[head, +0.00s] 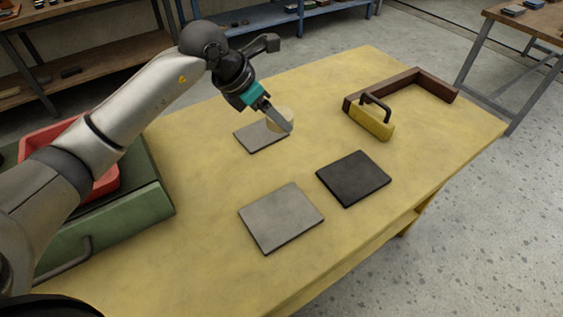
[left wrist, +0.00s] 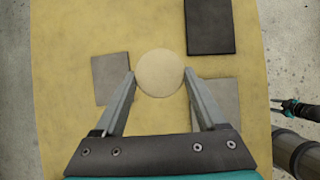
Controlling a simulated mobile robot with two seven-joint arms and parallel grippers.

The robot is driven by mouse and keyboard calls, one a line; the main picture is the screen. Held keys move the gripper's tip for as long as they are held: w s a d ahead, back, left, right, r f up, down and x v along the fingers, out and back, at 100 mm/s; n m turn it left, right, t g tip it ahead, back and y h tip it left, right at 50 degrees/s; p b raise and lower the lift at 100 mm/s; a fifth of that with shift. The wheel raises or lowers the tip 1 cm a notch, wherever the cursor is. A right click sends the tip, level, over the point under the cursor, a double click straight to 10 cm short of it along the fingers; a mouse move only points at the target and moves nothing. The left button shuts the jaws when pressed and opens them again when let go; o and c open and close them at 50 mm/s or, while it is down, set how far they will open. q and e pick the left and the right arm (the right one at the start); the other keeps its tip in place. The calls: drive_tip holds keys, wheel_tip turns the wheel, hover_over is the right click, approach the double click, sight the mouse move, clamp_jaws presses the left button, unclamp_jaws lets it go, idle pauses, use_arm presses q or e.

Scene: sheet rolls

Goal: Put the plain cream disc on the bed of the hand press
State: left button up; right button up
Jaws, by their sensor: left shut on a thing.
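My left gripper (head: 281,123) is shut on the plain cream disc (head: 272,113), over the right edge of the small grey plate (head: 260,139). The disc (left wrist: 160,73) shows between both fingers in the left wrist view. It appears above the table; the exact gap cannot be told. A larger grey plate (head: 281,217) and a dark plate (head: 353,178) lie flat and bare nearby. No part is plainly recognisable as the hand press. My right gripper (left wrist: 284,104) shows small at the right of the left wrist view; its jaw state is unclear.
A yellow block with a dark handle (head: 371,121) stands by a brown L-shaped frame (head: 415,84) at the table's far right. A green case (head: 120,222) and a red tray (head: 48,138) are at the left. The yellow table (head: 440,140) is clear at the right.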

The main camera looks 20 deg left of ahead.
use_arm(q)
wheel_tip(320, 180, down, 10)
drive_tip(key=shift+f+b, duration=0.1)
drive_tip(key=shift+b, duration=0.7)
drive_tip(key=shift+f, duration=0.2)
drive_tip(key=shift+f+b, duration=0.45)
drive_tip(key=shift+f, duration=1.4)
use_arm(e)
drive_tip(key=shift+t, duration=0.3)
drive_tip(key=shift+w+d+f, duration=1.2)
drive_tip(key=shift+w+f, duration=0.1)
drive_tip(key=shift+w, duration=0.2)
use_arm(q)
drive_tip(key=o, duration=1.3)
drive_tip(key=shift+f, duration=0.1)
use_arm(e)
drive_tip(key=shift+d, duration=0.1)
